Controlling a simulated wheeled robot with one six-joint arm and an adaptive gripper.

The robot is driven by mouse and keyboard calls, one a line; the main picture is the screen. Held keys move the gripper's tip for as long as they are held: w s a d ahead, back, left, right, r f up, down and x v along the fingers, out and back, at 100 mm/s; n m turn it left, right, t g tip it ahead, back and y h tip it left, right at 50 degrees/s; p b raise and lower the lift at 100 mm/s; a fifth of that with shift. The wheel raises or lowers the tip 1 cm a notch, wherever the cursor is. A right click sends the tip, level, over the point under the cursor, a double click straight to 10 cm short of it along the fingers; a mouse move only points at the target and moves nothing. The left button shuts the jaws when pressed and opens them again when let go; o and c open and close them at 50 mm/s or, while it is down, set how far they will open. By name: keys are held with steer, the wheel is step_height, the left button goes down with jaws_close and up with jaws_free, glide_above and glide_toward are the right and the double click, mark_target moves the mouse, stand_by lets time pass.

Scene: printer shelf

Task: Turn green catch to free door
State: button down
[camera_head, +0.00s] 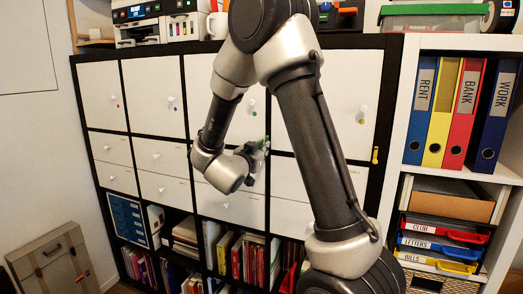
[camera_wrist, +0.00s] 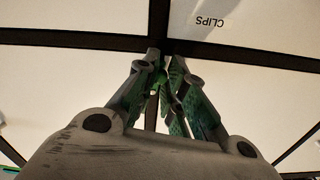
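The green catch (camera_head: 266,143) sits on the black frame strip at the lower right of the third upper door (camera_head: 225,105). It is mostly hidden by my gripper. In the wrist view a bright green piece (camera_wrist: 158,80), seemingly the catch, shows between the fingers, close to the left one. My gripper (camera_head: 259,150) is at the catch, in front of the frame strip. In the wrist view my gripper (camera_wrist: 165,60) has its fingertips close together with a narrow gap. Whether both fingers touch the catch is unclear.
A yellow catch (camera_head: 375,155) sits on the frame farther right. White knobs stick out from the doors, such as the fourth door's knob (camera_head: 362,113). Binders (camera_head: 450,110) fill the right shelf. A case (camera_head: 50,265) stands at lower left.

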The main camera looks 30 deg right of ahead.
steer(key=shift+s+d+n, duration=0.15)
steer(key=shift+n, duration=0.45)
steer(key=shift+s+d+n, duration=0.1)
steer(key=shift+s+n, duration=0.05)
steer(key=shift+n, duration=0.45)
steer(key=c, duration=1.5)
jaws_free()
steer(key=shift+o, duration=0.2)
steer(key=v, duration=1.2)
